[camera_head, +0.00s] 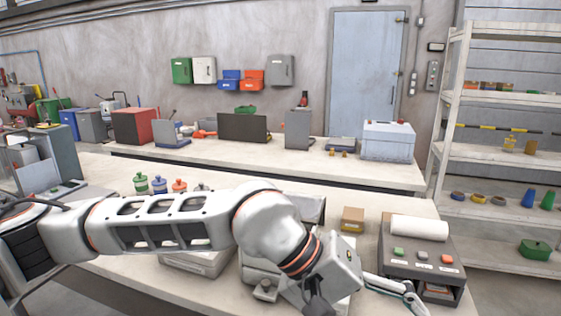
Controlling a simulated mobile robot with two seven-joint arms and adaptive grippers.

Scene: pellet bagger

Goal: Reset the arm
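My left arm (165,222) comes in from the left and stretches across the front bench. Its wrist bends down at the right, over grey equipment. My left gripper (388,288) is low in the picture, just left of the dark grey machine (425,258) with the white roll (419,228). Its fingers are partly hidden and small, so I cannot tell whether they are open or shut, or whether they touch anything. My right arm and gripper are not in view.
A small brown box (352,220) stands behind the wrist. Several small bottles, including a green one (140,183), stand behind the forearm. Grey equipment (198,262) lies under the arm. A back bench (270,157) holds boxes; shelves (500,152) stand at right.

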